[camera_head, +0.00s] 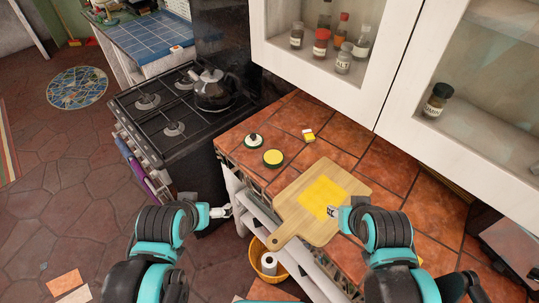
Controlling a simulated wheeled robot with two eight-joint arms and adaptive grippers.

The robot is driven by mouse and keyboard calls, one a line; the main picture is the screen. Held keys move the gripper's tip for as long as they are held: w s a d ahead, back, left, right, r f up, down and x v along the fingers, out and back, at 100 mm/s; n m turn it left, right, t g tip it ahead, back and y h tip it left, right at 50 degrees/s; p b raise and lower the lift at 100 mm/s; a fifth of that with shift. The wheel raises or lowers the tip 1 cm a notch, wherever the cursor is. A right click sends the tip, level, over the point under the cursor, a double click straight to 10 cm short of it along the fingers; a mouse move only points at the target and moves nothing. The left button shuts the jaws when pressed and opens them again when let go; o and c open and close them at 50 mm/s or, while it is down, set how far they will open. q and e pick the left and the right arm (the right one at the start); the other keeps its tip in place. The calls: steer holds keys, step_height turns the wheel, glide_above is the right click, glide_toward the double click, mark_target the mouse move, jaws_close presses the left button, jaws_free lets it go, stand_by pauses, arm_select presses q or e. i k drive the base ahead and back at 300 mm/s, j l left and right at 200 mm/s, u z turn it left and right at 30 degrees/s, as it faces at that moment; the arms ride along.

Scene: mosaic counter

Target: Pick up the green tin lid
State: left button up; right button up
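A small round lid (253,141) with a dark knob and a green and pale rim lies on the tiled counter, near the stove side. Beside it stands a low round green tin (273,158) with a yellow top or contents. My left gripper (222,211) is at the counter's front left edge, below and left of the lid and apart from it. My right gripper (332,211) is over the wooden cutting board, at the lower right edge of a yellow square on it. Both grippers are too small to tell whether their fingers are open.
The cutting board (292,222) covers the middle of the counter (236,137). A small yellow and white box (308,135) lies behind the tin. A kettle (212,90) stands on the stove (150,124). Cabinets (345,93) with jars hang above the counter's back. A basket (257,250) is below.

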mark_target(253, 140)
steer(key=i+j+z, duration=0.1)
steer(key=j+z, duration=1.3)
steer(key=k+j+z, duration=0.1)
steer(key=j+z, duration=0.95)
steer(key=l, duration=0.1)
